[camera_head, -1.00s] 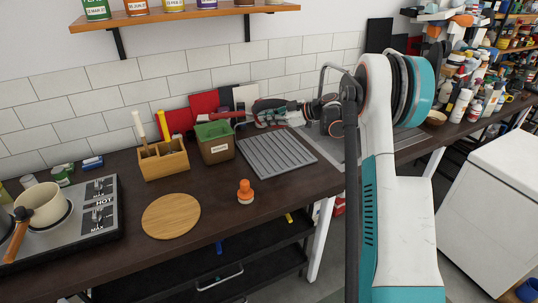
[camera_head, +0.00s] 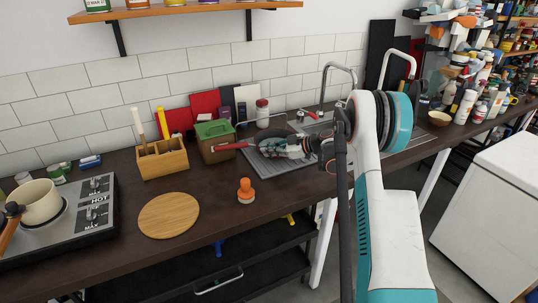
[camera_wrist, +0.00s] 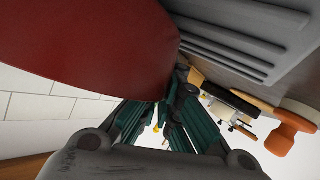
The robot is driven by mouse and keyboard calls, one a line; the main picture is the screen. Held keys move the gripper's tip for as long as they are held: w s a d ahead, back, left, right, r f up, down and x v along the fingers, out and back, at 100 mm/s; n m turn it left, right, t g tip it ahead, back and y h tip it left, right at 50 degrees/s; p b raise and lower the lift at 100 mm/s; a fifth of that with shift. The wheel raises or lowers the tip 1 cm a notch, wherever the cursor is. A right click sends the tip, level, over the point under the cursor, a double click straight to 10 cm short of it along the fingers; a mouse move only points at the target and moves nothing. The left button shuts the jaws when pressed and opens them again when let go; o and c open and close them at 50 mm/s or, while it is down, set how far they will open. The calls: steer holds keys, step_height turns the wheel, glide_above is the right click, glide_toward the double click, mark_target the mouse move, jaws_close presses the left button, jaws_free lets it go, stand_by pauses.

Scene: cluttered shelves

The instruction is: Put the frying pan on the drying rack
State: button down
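In the wrist view the pan's red outside (camera_wrist: 85,45) fills the upper left, against my teal gripper fingers (camera_wrist: 172,100). The rack's ridges (camera_wrist: 235,40) show at the upper right there. The pan hides part of the rack, and I cannot tell whether they touch.
A red-lidded jar (camera_head: 262,114) is behind the pan. The sink faucet (camera_head: 336,78) rises behind my arm.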

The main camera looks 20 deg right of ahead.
steer(key=shift+f, duration=0.3)
steer(key=c, duration=1.8)
jaws_free()
steer(key=shift+s+r, duration=0.1)
steer(key=p+v, duration=0.3)
steer(key=v, duration=0.9)
